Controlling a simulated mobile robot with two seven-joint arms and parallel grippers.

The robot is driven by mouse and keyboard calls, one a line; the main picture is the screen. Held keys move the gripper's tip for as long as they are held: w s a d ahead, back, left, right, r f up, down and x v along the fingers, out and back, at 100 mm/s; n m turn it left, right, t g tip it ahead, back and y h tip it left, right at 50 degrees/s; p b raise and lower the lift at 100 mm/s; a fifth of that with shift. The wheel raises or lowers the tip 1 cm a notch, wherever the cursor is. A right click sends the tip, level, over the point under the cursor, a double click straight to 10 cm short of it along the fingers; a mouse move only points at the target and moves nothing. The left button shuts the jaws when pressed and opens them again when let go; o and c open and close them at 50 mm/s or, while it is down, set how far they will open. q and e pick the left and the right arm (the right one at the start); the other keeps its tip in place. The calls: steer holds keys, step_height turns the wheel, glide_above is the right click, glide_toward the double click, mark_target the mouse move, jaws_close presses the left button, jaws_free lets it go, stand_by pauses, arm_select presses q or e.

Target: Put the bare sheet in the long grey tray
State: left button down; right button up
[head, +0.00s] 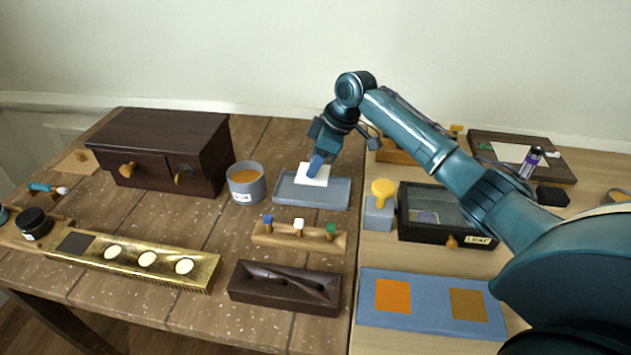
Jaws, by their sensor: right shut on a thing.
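The long grey tray (333,192) lies on the brown tabletop, right of the grey cup. A small white bare sheet (307,178) is at the tray's back left part, and its back edge reaches past the tray's rear rim. My right gripper (317,168) points down at the sheet and is shut on it. The fingertips hide part of the sheet, and I cannot tell whether it touches the tray floor. My left gripper is not in view.
A grey cup (246,183) stands left of the tray, and a wooden rack with coloured pegs (299,237) is in front. A dark cabinet (165,150) stands at back left. A glass-topped box labelled LEAF (447,236) and a blue mat (430,316) lie right.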

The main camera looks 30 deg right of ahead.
mark_target(319, 174)
steer(key=shift+f, duration=2.55)
steer(key=shift+f, duration=0.15)
steer(key=o, duration=0.9)
steer(key=shift+o, duration=0.2)
steer(key=v, duration=1.2)
steer(key=shift+a+r, duration=0.1)
steer(key=shift+r, duration=0.1)
